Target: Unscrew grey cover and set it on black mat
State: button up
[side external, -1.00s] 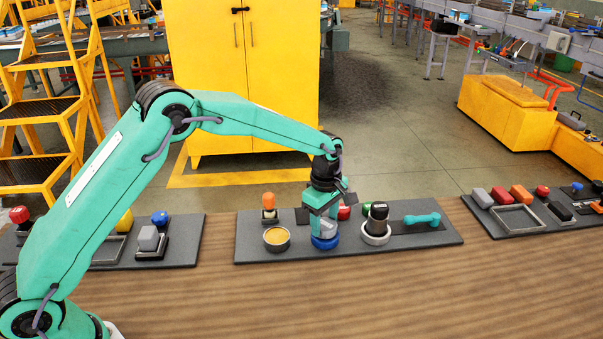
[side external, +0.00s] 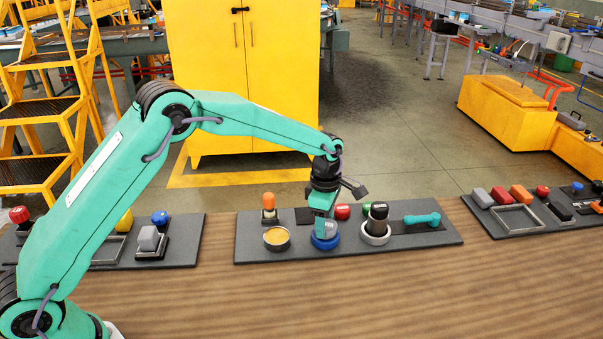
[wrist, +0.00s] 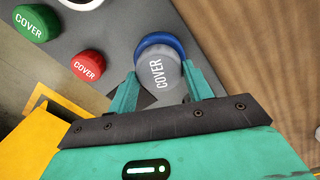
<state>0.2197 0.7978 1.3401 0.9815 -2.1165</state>
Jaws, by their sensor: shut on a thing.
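The grey cover (wrist: 158,77), lettered COVER, sits over a blue ring-shaped base (wrist: 163,42) in the wrist view. In the side view the cover (side external: 327,226) is partly hidden by my gripper, with the blue base (side external: 325,242) below it. My gripper (wrist: 160,88) points down with one finger on each side of the cover, shut on it. The cover is still at the base; I cannot tell whether its thread is loose. A dark mat (side external: 303,216) lies behind and left of my gripper, partly hidden.
A red cover (side external: 342,212) and a green cover (side external: 368,207) stand behind the grey one. A teal dumbbell shape (side external: 422,220) lies farther right. The wooden table front (side external: 350,295) is clear.

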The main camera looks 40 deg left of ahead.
jog(key=n, duration=0.1)
jog(key=s+n, duration=0.1)
jog(key=n, duration=0.1)
jog(key=shift+d+f, duration=0.15)
jog(key=shift+f, duration=0.2)
jog(key=o, duration=1.1)
jog(key=shift+o, duration=0.4)
jog(key=shift+w+r, duration=0.1)
jog(key=shift+c, duration=0.7)
jog(key=shift+w+r, duration=0.1)
